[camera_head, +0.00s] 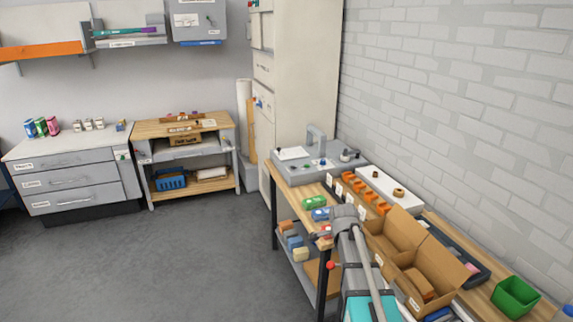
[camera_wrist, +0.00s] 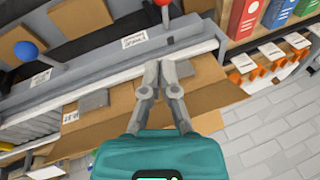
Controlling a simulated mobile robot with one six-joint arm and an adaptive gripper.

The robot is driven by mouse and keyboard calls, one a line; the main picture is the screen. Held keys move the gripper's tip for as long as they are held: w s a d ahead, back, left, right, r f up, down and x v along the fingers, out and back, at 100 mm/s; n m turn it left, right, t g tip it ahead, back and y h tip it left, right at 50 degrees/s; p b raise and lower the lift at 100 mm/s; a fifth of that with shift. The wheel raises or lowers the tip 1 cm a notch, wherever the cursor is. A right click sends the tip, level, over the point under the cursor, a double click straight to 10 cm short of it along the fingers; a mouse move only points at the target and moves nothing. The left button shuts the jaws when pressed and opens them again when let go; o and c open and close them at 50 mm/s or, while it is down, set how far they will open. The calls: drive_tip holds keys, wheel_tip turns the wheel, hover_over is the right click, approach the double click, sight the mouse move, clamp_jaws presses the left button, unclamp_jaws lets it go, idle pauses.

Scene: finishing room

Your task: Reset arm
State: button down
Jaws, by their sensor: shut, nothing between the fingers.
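My gripper (camera_wrist: 168,68) shows in the wrist view with its two grey fingers together and nothing between them. Its teal body fills the bottom middle of that view. The fingers point toward a pale edge and brown, cardboard-like surfaces; I cannot tell whether they touch anything. In the head view my grey arm stands at the lower middle, in front of the workbench (camera_head: 437,218). The fingertips cannot be made out there.
Open cardboard boxes (camera_head: 393,232) stand beside my arm on the bench. A green bin (camera_head: 514,296) is at its near right, and a grey machine (camera_head: 308,170) at its far end. A red-knobbed lever (camera_wrist: 164,12) is close to my fingertips. The floor (camera_head: 150,260) at left is clear.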

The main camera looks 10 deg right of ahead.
drive_tip(key=s+a+n+g, duration=0.1)
drive_tip(key=s+a+n, duration=0.2)
drive_tip(key=s+n, duration=0.2)
drive_tip(key=s+a+n+g+y, duration=0.1)
drive_tip(key=s+a+n, duration=0.2)
drive_tip(key=s+n, duration=0.3)
drive_tip(key=s+a+f+n+g, duration=0.1)
drive_tip(key=s+a+n, duration=0.2)
drive_tip(key=s+n, duration=0.3)
drive_tip(key=s, duration=0.3)
drive_tip(key=shift+a+g+y, duration=0.3)
drive_tip(key=shift+d, duration=0.15)
